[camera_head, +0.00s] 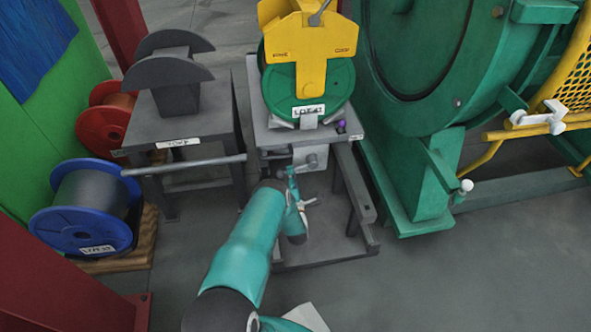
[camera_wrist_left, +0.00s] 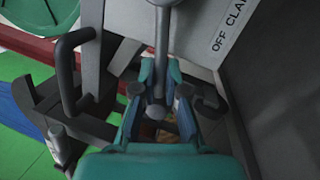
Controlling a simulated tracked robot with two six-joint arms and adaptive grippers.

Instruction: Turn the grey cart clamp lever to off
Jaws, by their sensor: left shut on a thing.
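The grey cart (camera_head: 259,128) stands in the middle of the head view. Its clamp lever (camera_wrist_left: 160,48) is a grey rod with a round knob at its end, running down from the top of the left wrist view. A label beside it (camera_wrist_left: 228,28) shows the words OFF and CLA, the rest cut off. My left gripper (camera_wrist_left: 157,100) is shut on the lever, with one finger on each side near the knob. In the head view my left gripper (camera_head: 291,180) is at the cart's front, below the top; the lever is mostly hidden there. My right gripper is out of view.
A grey stand (camera_head: 200,112) and a blue reel (camera_head: 80,222) are to the left. The large green machine (camera_head: 400,165) stands close on the right. Floor at the lower right is clear.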

